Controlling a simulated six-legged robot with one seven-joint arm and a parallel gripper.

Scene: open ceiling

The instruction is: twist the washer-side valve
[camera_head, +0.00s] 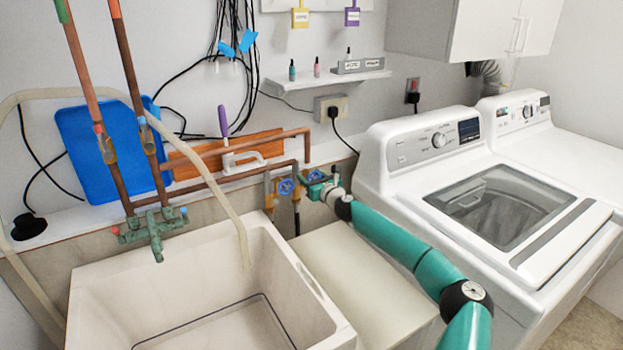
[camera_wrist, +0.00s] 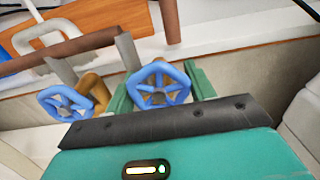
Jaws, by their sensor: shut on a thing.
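Two blue handwheel valves sit side by side on the copper pipes behind the sink. The washer-side valve (camera_head: 315,175) is the right one; it also shows in the wrist view (camera_wrist: 158,86). My gripper (camera_head: 320,188) reaches it from the front, and its green fingers (camera_wrist: 160,82) are on either side of the wheel, shut on it. The other valve (camera_head: 286,187) is just to the left and free of the gripper; it also shows in the wrist view (camera_wrist: 64,103). The lower edge of the washer-side wheel is partly hidden by my gripper's dark edge.
A white sink (camera_head: 130,290) with a green tap (camera_head: 154,236) stands left of the valves. A washing machine (camera_head: 400,175) stands to the right, close to my arm. Copper pipes (camera_head: 235,178) run behind the valves. A pale flat surface (camera_head: 350,275) lies below my arm.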

